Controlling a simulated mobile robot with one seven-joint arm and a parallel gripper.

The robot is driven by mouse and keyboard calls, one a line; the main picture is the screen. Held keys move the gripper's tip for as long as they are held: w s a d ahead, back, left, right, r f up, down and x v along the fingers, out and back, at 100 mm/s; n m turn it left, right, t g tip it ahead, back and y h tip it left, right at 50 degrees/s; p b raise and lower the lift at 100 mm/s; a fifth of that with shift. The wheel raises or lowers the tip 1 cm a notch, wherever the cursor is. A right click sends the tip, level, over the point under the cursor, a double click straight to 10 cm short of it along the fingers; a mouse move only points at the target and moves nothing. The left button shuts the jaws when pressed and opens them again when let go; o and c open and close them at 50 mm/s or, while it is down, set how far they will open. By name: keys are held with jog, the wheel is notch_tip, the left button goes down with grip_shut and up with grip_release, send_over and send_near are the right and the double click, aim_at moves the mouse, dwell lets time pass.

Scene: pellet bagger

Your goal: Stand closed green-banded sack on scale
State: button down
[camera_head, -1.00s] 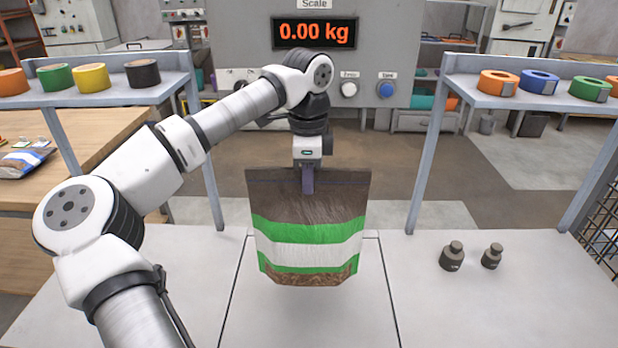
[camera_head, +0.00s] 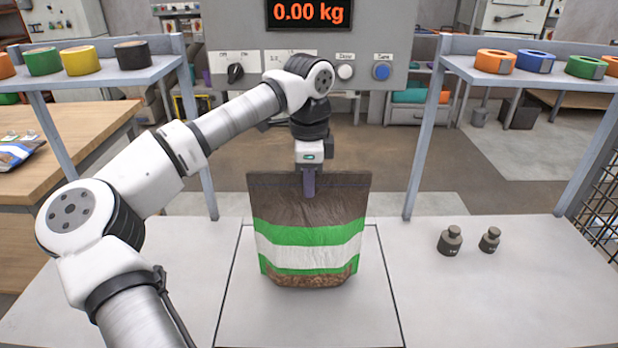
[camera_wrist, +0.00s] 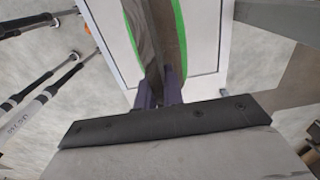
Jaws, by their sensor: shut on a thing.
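The green-banded sack (camera_head: 310,245) hangs upright from my gripper (camera_head: 309,190), with a brown top, green and white bands and pellets showing at its bottom. My gripper is shut on the middle of its top edge, which looks flat and closed. The sack is over the scale plate (camera_head: 240,320), a square outlined in the table top. I cannot tell whether its bottom touches the plate. The scale display (camera_head: 310,13) reads 0.00 kg. In the wrist view the sack (camera_wrist: 155,35) shows edge-on between my fingers, above the plate (camera_wrist: 205,45).
Two dark weights (camera_head: 450,241) stand on the table to the right of the plate. Shelves with tape rolls flank it, left (camera_head: 100,82) and right (camera_head: 540,79). The table beside the plate is otherwise clear.

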jog(key=shift+f+b, duration=0.45)
jog(key=shift+f, duration=0.1)
jog(key=c, duration=1.4)
grip_release()
jog(key=shift+c, duration=0.2)
notch_tip(320, 180, up, 14)
jog(key=b, duration=0.1)
